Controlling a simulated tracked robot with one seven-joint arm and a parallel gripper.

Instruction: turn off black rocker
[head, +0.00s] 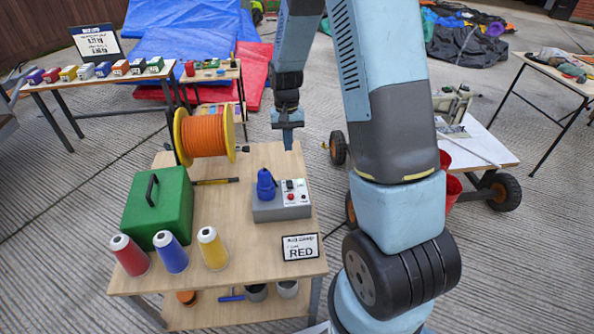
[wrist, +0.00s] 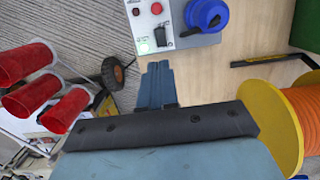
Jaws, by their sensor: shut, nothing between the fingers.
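A grey control box (head: 281,212) with a white panel sits on the wooden table. Its black rocker (head: 290,184) is on the far side of the panel, near a blue connector (head: 266,184); the rocker also shows in the wrist view (wrist: 162,37). A green lamp (wrist: 143,47) beside the rocker appears lit. A red button (wrist: 156,8) and a darker red one (wrist: 136,12) are also on the panel. My gripper (head: 288,142) is shut and empty, beyond the box's far edge; its fingertips (wrist: 157,66) point toward the rocker, apart from it. The rocker's tilt is unclear.
An orange cable reel (head: 205,135) stands near my gripper on the left. A green case (head: 158,208) and several cones of thread (head: 171,252) are farther left. A sign (head: 301,247) lies in front of the box. Red buckets (wrist: 27,62) are beside the table.

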